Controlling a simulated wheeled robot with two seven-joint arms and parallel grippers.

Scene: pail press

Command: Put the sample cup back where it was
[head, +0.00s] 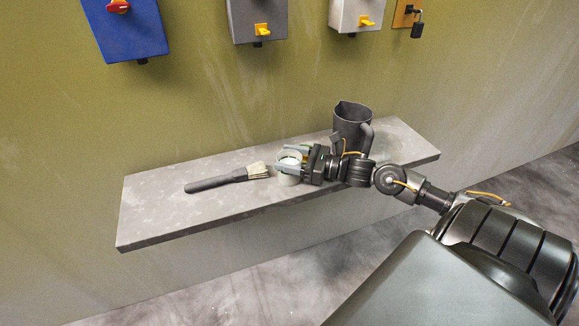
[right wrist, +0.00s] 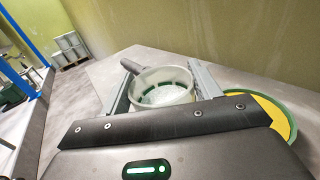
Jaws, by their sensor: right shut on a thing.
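The sample cup (head: 289,176) is a small whitish, translucent round cup, upright at the middle of the grey shelf (head: 160,215). My right gripper (head: 290,163) comes from the right and is shut on it, one finger on each side. In the right wrist view the cup (right wrist: 163,88) shows between the two fingers, with pale content and a green band inside. I cannot tell whether its bottom touches the shelf. My left gripper is not in view.
A brush (head: 225,179) lies just left of the cup. A dark jug (head: 352,122) stands behind my right wrist. A green-rimmed round thing with yellow inside (right wrist: 272,115) shows at right in the wrist view. Switch boxes (head: 126,28) hang above. The shelf's left end is clear.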

